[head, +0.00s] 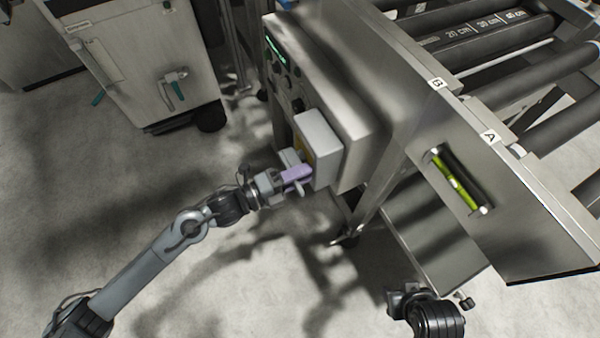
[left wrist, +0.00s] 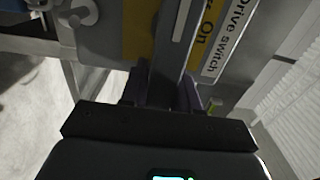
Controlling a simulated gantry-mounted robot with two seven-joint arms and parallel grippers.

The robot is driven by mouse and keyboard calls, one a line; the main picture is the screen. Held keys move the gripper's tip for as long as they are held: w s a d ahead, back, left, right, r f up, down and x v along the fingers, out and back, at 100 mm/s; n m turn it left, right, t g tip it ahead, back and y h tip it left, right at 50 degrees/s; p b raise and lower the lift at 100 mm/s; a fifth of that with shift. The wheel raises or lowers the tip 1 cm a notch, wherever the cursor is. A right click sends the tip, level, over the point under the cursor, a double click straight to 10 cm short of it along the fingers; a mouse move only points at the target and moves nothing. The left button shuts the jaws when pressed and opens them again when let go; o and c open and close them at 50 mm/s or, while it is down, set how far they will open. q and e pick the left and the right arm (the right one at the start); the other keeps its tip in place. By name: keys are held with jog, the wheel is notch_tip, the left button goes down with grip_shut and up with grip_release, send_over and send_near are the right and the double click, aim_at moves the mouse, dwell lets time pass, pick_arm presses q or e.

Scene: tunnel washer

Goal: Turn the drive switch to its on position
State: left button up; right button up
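The drive switch is a grey box (head: 318,138) with a yellow plate, on the side of the steel machine. Its yellow plate (left wrist: 138,42) and the labels "On" and "Drive switch" (left wrist: 229,38) show in the left wrist view. A dark grey switch handle (left wrist: 172,50) runs down from the plate between the fingers of my left gripper (left wrist: 162,93). The fingers sit close on both sides of it, with no clear gap. In the head view my left gripper (head: 297,174) is at the box's front. My right arm shows at the lower right; its fingers cannot be made out.
A control panel with dark knobs (head: 285,70) is above and left of the switch box. A roller conveyor (head: 500,55) and a frame plate with a green level tube (head: 458,180) lie to the right. A grey cabinet (head: 140,65) stands at the upper left. The floor at left is clear.

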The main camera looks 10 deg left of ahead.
pick_arm(q)
grip_shut()
jog(key=shift+f, duration=0.15)
jog(key=shift+w+a+f+m+b, duration=0.15)
jog(key=shift+f+m+b, duration=0.3)
jog(key=shift+m, duration=0.7)
jog(key=shift+w+f+m+b, duration=0.1)
jog(key=shift+f+m+b, duration=0.35)
jog(key=shift+m, duration=0.65)
jog(key=shift+w+a+f+m+b, duration=0.15)
jog(key=shift+f+m+b, duration=0.3)
jog(key=shift+m, duration=0.7)
jog(key=shift+r, duration=0.1)
jog(key=o, duration=0.9)
grip_release()
jog(key=shift+c, duration=0.2)
